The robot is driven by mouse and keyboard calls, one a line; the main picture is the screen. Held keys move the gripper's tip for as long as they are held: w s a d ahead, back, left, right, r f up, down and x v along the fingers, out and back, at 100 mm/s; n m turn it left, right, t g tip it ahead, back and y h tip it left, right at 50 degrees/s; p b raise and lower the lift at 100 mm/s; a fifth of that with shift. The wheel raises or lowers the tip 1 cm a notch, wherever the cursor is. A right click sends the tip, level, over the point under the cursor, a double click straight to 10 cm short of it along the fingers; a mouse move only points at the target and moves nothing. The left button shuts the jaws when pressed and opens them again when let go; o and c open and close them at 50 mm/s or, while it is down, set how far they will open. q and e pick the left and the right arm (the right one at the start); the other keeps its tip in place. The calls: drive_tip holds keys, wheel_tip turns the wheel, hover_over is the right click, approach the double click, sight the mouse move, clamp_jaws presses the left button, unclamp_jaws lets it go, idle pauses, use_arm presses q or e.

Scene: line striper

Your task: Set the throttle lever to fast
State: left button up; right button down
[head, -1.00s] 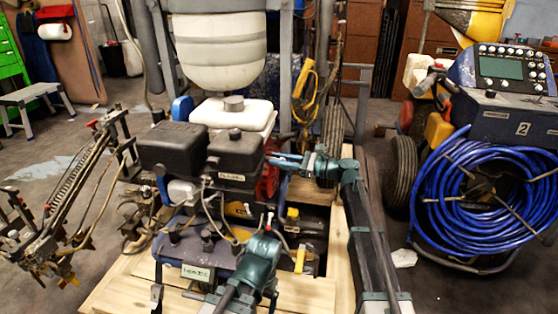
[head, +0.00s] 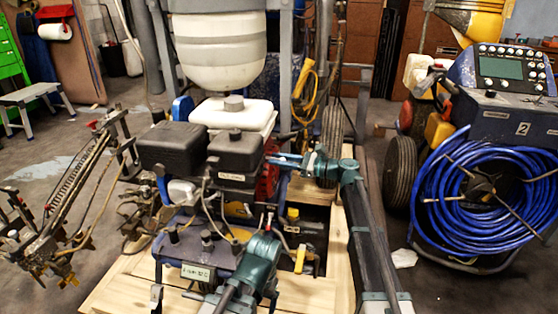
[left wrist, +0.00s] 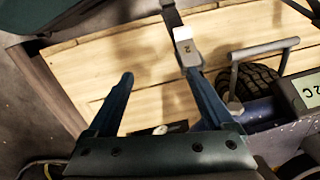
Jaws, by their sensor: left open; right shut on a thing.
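The engine (head: 160,147) with its black covers stands mid-picture in the head view. My right gripper (head: 274,160) reaches in from the right, its blue fingers closed at the engine's right side beside a red part. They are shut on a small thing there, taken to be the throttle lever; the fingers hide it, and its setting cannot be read. My left gripper's teal body shows low in the head view, its fingertips unclear. In the left wrist view my left gripper (left wrist: 165,86) has its two blue fingers wide apart with nothing between them, over wooden boards.
A white-tipped grey lever (left wrist: 187,47) stands close to one left finger. The machine's nameplate (head: 197,272) is at the front. A white tank (head: 220,50) rises behind the engine. Blue hose (head: 455,210) on a cart fills the right. Wooden pallet boards (head: 120,292) lie below.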

drive_tip(key=m+t, duration=0.1)
drive_tip(key=s+m+t+h, duration=0.1)
drive_tip(key=t, duration=0.1)
drive_tip(key=m+t+h, duration=0.1)
drive_tip(key=shift+s+a, duration=0.15)
drive_tip(key=shift+a, duration=0.15)
drive_tip(key=c, duration=0.7)
unclamp_jaws()
